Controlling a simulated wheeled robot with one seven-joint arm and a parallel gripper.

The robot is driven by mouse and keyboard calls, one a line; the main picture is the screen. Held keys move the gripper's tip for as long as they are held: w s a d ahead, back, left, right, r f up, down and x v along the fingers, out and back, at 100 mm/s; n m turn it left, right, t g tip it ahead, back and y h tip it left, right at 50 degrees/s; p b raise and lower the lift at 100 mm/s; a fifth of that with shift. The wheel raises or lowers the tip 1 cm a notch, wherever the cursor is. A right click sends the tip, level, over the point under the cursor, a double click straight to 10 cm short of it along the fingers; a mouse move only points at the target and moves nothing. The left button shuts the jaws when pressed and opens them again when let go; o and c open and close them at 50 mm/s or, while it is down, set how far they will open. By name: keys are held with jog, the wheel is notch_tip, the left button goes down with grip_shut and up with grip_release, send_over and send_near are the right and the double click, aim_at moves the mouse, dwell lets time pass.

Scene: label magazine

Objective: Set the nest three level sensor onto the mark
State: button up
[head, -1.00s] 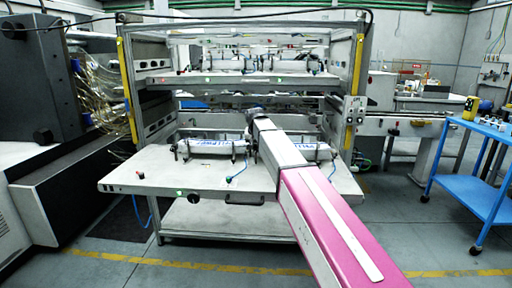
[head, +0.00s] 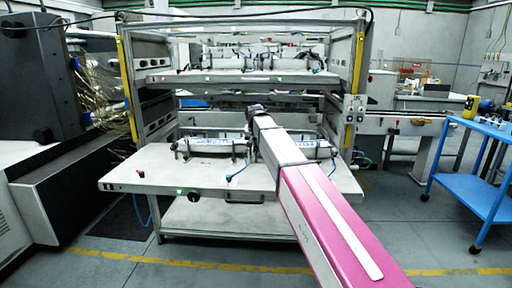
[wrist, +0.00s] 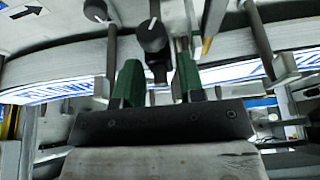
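My gripper (wrist: 160,82) shows in the wrist view with two green fingers apart. A black knob-like part (wrist: 152,38) on a dark stem stands between and beyond the fingers. I cannot tell whether it is the nest three level sensor, and I see no clear contact with the fingers. In the head view my arm reaches to the label rolls, and its own links hide the fingertips. I cannot make out the mark in either view.
White label rolls with blue print (head: 215,146) lie on the pulled-out lower shelf (head: 150,172). Another black knob (wrist: 95,10) is near the fingers. An upper shelf (head: 165,77) with rolls is above. A blue cart (head: 465,190) stands right. The shelf's front left is mostly clear.

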jog(key=v, duration=0.9)
